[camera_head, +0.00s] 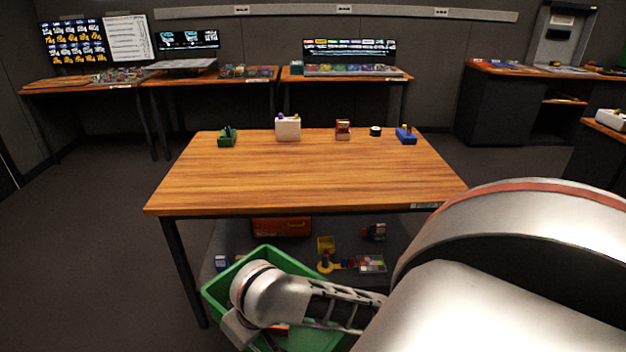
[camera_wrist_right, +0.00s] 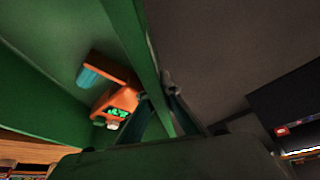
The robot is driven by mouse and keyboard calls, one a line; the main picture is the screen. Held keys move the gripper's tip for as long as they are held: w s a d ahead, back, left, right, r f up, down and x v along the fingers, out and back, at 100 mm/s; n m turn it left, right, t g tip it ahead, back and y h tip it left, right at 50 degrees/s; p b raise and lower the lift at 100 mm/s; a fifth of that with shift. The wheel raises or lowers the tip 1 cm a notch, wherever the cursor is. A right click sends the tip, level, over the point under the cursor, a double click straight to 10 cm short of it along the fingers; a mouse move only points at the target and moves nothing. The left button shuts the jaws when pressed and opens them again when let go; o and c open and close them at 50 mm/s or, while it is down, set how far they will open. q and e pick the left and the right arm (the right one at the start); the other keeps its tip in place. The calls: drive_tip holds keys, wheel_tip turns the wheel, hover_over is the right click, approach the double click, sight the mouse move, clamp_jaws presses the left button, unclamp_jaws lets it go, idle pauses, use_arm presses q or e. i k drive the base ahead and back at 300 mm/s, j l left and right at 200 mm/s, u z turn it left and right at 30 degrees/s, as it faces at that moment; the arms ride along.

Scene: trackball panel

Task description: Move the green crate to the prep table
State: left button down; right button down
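The green crate (camera_head: 225,282) is low in front of the near wooden table (camera_head: 310,182), partly hidden by my right arm. In the right wrist view its green wall (camera_wrist_right: 134,45) runs between the fingers of my right gripper (camera_wrist_right: 162,105). The fingers appear closed on this wall, one inside and one outside. An orange item with green markings (camera_wrist_right: 118,100) and a blue part is inside the crate. The right fingertips are hidden in the head view. My left gripper is out of view. The table label is too small to read, so I cannot confirm which is the prep table.
On the near table's back edge stand a green holder (camera_head: 227,138), a white box (camera_head: 288,129), a brown item (camera_head: 342,130), a dark round item (camera_head: 375,131) and a blue holder (camera_head: 405,135). Its front and middle are clear.

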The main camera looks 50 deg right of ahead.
sight(366, 177)
drive_tip(key=k+l+z, duration=0.1)
drive_tip(key=l, duration=0.25)
drive_tip(key=k+l, duration=0.2)
drive_tip(key=l, duration=0.15)
drive_tip(key=k+l+z, duration=0.15)
drive_tip(key=l, duration=0.2)
drive_tip(key=k+l+z, duration=0.1)
drive_tip(key=l, duration=0.25)
drive_tip(key=k+l, duration=0.1)
drive_tip(key=l, duration=0.25)
drive_tip(key=k+l, duration=0.1)
drive_tip(key=l, duration=0.5)
drive_tip(key=k+l+z, duration=0.1)
drive_tip(key=l, duration=0.55)
